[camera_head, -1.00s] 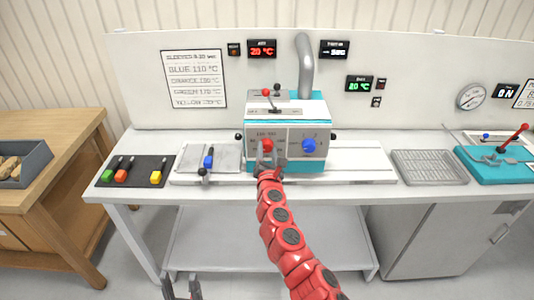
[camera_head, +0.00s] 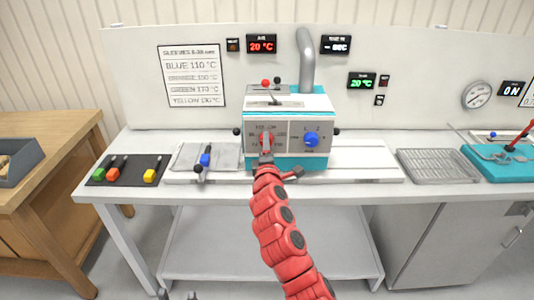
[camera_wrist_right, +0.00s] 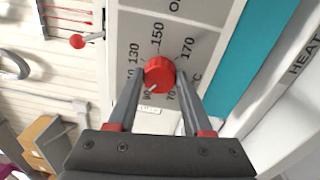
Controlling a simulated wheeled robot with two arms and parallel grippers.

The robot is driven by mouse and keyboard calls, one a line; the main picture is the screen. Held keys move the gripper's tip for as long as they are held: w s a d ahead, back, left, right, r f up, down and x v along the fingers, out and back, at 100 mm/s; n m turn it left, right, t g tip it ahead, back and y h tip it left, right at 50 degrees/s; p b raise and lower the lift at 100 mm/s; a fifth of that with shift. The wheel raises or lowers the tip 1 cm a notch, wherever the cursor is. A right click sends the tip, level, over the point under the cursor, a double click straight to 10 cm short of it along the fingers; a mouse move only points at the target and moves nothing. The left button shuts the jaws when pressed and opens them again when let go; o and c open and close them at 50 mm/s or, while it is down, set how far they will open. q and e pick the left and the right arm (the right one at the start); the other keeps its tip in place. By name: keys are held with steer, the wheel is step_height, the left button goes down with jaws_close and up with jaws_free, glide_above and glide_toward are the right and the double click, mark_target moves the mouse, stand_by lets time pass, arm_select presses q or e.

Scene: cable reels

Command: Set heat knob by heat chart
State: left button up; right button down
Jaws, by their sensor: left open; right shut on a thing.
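The heat knob (camera_head: 266,139) is a red dial on the left front of the white-and-teal heater box (camera_head: 290,108). My right gripper (camera_head: 267,157) is at it from the front. In the right wrist view its fingers flank the red knob (camera_wrist_right: 159,73). Around the knob I read 130, 150 and 170; lower labels are partly hidden. A pale mark on the knob points down-left. The heat chart (camera_head: 192,76) on the back wall reads blue 110 °C and green 170 °C; orange looks like 150, yellow is blurred. My left gripper (camera_head: 178,296) barely shows at the bottom edge.
A blue knob (camera_head: 311,139) sits right of the red one. A red display (camera_head: 262,44) and a green display (camera_head: 361,81) read 20 °C. A dark mat (camera_head: 128,170) with coloured pieces, a wire tray (camera_head: 438,166) and a teal device (camera_head: 500,162) share the bench.

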steer(key=shift+f+m+b, duration=0.2)
steer(key=shift+m+b, duration=3.1)
steer(key=shift+b, duration=0.15)
steer(key=shift+c, duration=1.6)
jaws_free()
steer(key=shift+r, duration=0.1)
